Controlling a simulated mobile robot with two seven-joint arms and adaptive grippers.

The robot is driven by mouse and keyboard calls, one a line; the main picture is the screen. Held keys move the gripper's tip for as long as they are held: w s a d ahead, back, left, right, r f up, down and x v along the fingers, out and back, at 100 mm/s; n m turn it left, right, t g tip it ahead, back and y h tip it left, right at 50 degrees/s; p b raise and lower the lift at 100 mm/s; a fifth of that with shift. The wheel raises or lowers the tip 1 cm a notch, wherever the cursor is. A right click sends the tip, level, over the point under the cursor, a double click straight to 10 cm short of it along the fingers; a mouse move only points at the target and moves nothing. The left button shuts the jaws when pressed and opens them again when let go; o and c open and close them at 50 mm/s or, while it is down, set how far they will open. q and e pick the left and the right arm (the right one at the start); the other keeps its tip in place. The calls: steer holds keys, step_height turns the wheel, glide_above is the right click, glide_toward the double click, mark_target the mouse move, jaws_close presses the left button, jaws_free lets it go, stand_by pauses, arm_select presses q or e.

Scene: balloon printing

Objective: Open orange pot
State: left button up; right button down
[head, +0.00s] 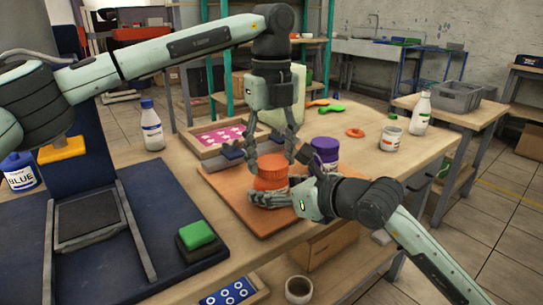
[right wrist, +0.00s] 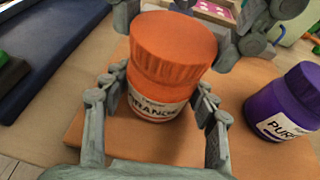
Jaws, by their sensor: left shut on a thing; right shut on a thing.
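The orange pot (head: 271,172) stands upright on an orange-brown board (head: 228,190) on the wooden table. In the right wrist view the pot (right wrist: 172,62) has a ribbed orange lid on top and a white label with partly hidden lettering. My left gripper (head: 271,157) comes down from above, shut with its fingers on either side of the lid. My right gripper (head: 262,196) reaches in low from the right, shut on the pot's body. Its fingers (right wrist: 155,112) flank the label in the right wrist view. The pot's inside is hidden.
A purple pot (head: 325,153) stands right of the orange pot, close to my right wrist. A pink patterned tray (head: 193,143) lies behind. White bottles (head: 151,127), a white jar (head: 390,138) and an orange ring (head: 355,132) are farther off. A green-topped block (head: 196,234) lies front left.

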mark_target(272, 162)
arm_select(q)
steer(key=shift+r, duration=0.95)
steer(key=shift+r, duration=2)
arm_select(e)
steer(key=shift+c, duration=2.1)
jaws_free()
steer(key=shift+d, duration=0.1)
